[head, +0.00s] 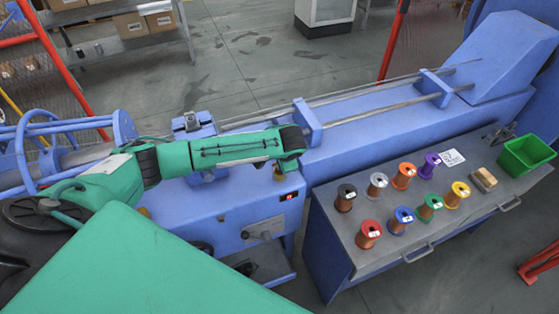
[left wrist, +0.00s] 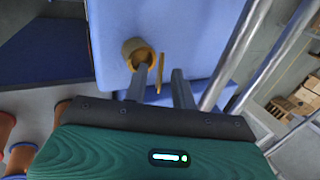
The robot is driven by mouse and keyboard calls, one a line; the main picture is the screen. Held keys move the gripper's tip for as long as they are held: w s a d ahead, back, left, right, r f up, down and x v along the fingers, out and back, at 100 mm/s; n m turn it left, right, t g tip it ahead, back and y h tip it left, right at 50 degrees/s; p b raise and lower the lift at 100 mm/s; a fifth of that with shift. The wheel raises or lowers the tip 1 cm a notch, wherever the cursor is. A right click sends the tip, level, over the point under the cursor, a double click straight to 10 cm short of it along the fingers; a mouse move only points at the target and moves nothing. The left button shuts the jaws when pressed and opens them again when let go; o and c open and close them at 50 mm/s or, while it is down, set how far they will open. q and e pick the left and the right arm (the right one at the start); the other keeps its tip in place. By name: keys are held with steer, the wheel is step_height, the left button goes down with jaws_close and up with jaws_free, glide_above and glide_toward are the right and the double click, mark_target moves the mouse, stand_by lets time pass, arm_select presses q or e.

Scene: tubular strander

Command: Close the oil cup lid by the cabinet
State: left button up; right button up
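The brass oil cup (head: 279,174) sits on the blue machine by the cabinet (head: 330,238), just below my left gripper (head: 291,158) in the head view. In the left wrist view the cup (left wrist: 130,48) shows its round open mouth. Its lid (left wrist: 162,72) stands up, seen nearly edge-on, beside the mouth. My left gripper (left wrist: 159,86) is open, with its two fingers apart and pointing toward the cup. The lid shows between the fingertips; I cannot tell whether either finger touches it. My right gripper is not in view.
Several coloured wire spools (head: 404,176), a sponge-like block (head: 484,180) and a green bin (head: 527,154) stand on the cabinet top. Metal rods (head: 385,112) run along the machine behind the gripper.

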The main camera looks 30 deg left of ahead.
arm_select(q)
steer(key=shift+r, duration=0.1)
steer(key=b+v, duration=0.2)
steer(key=v, duration=1.1)
steer(key=shift+r, duration=0.3)
steer(key=shift+d, duration=0.1)
